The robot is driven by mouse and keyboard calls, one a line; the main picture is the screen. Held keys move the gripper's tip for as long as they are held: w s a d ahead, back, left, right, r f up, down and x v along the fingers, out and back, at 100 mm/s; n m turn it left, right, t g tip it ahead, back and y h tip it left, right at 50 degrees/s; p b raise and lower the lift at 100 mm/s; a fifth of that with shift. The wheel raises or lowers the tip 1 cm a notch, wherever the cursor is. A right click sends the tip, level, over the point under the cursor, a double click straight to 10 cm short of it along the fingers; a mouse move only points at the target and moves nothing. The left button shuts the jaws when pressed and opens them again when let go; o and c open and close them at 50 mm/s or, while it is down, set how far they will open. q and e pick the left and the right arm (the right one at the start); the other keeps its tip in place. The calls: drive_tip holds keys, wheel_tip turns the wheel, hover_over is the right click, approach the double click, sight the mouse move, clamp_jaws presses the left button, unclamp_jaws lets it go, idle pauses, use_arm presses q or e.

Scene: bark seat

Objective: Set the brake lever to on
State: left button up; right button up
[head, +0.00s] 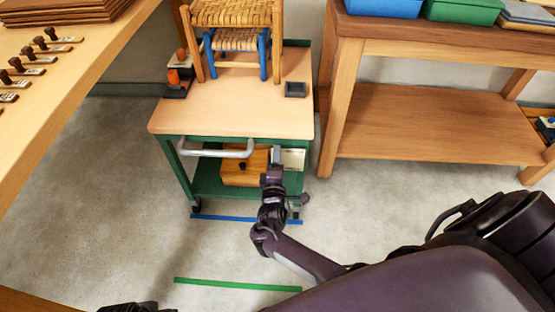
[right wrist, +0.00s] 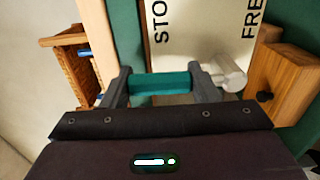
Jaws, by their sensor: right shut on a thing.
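The cart's white brake label plate (right wrist: 196,28) shows the letters "STO" and "FRE", both cut off by the picture edge. It also shows in the head view (head: 294,158) below the cart top. My right gripper (head: 276,153) is at the cart's front, beside this plate. In the right wrist view its fingers are shut on the teal grip of the brake lever (right wrist: 160,83). A pale metal cylinder (right wrist: 230,74) sits just right of the fingers. The lever's pivot is hidden. A dark piece of my left gripper (head: 135,307) shows at the bottom edge; its fingers are not clear.
The green cart (head: 230,119) has a wooden top, a metal push handle (head: 215,152) and a woven stool (head: 235,14) on top. A wooden box (head: 240,172) is on its lower shelf. Blue (head: 245,219) and green (head: 235,285) floor lines lie in front. Benches flank both sides.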

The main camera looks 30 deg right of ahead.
drive_tip(key=o, duration=1.1)
drive_tip(key=shift+a, duration=0.15)
drive_tip(key=shift+s+a, duration=0.2)
drive_tip(key=shift+s, duration=0.15)
use_arm(q)
drive_tip(key=f, duration=0.1)
drive_tip(key=f+p, duration=0.1)
drive_tip(key=f, duration=0.3)
drive_tip(key=shift+w+a, duration=0.15)
drive_tip(key=shift+w, duration=0.25)
use_arm(e)
drive_tip(key=v, duration=0.7)
drive_tip(key=shift+d+f, duration=0.1)
